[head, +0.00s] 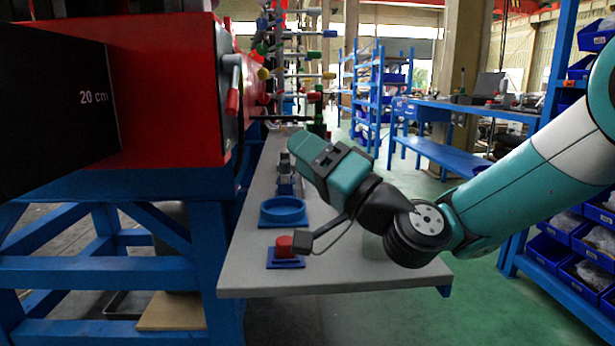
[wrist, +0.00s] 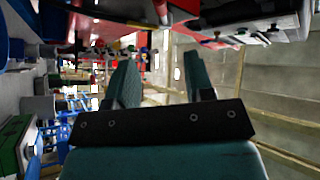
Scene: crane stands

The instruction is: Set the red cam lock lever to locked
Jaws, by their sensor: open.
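The cam lock lever (head: 232,90) is on the end face of the red machine housing at the left of the head view. It has a grey arm hanging down and a red grip at its lower end. My gripper (head: 300,145) is over the grey table, to the right of the lever and lower in the picture, apart from it. In the wrist view my gripper (wrist: 162,78) shows two teal fingers spread apart with nothing between them. I cannot make out the lever clearly in the wrist view.
The red housing (head: 165,95) rests on a blue frame. On the grey table (head: 340,275) are a blue ring (head: 284,211) and a red block (head: 284,246) on a blue base. A rack with coloured-tipped rods (head: 298,76) stands behind. Blue shelves (head: 540,240) are at the right.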

